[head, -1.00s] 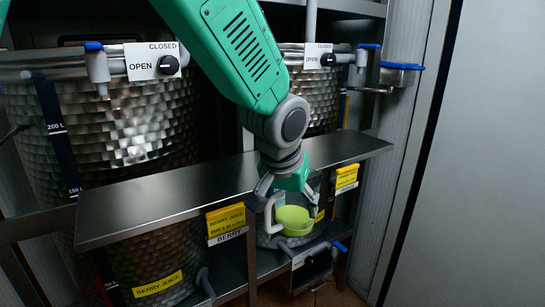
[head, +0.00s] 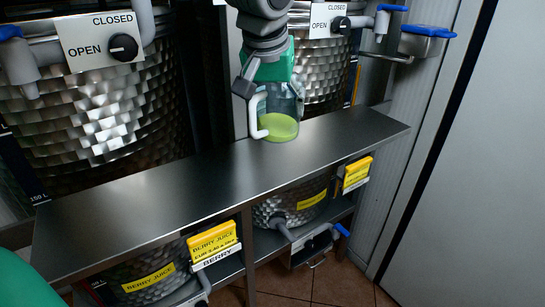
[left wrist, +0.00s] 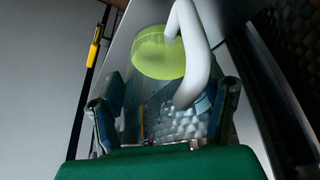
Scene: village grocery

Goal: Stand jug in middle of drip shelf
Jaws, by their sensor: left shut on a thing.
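The jug (head: 283,108) is clear, with a white handle and a light green bottom. My left gripper (head: 262,92) is shut on it from above and behind, and holds it about upright over the right half of the drip shelf (head: 190,192). I cannot tell whether the jug's base touches the shelf. In the left wrist view the jug (left wrist: 160,55) sits between the two fingers (left wrist: 165,110), with its handle facing right. The shelf is a long, bare steel board. My right gripper is not in view.
Two large dimpled steel tanks (head: 105,125) stand behind the shelf, with OPEN/CLOSED knobs (head: 123,47) and blue-handled taps (head: 383,15). Yellow berry juice price tags (head: 213,240) stick out below the shelf's front edge. A lower tap (head: 340,230) is underneath. The shelf's left and middle are clear.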

